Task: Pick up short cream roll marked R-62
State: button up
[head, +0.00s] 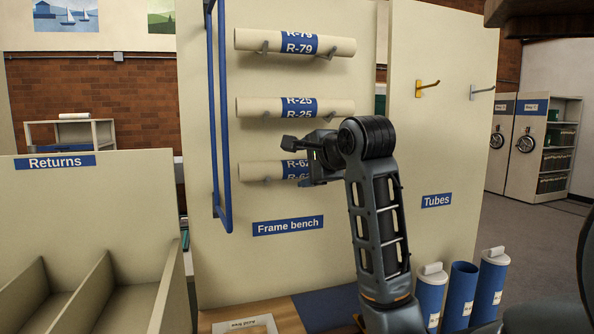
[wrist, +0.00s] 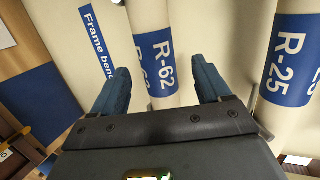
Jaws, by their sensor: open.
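The short cream roll marked R-62 (head: 258,171) rests on hooks on the cream panel, the lowest of three rolls, with a blue label band. My arm hides its right part in the head view. In the wrist view the R-62 roll (wrist: 147,22) runs up the picture between my two fingers. My gripper (wrist: 162,90) is open, with one finger on each side of the roll. I cannot tell whether the fingers touch it. In the head view my gripper (head: 302,160) is in front of the roll's label.
The R-25 roll (head: 258,107) hangs just above, and the R-79 roll (head: 258,40) above that. A blue frame (head: 225,120) stands left of the rolls. Tall blue tubes (head: 461,290) stand at the lower right. A Returns bin (head: 130,200) is at the left.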

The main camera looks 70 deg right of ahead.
aim_at(301, 166)
jog(key=shift+x, duration=2.3)
jog(key=shift+f, duration=0.15)
jog(key=shift+c, duration=0.4)
jog(key=shift+s, duration=0.1)
jog(key=c, duration=1)
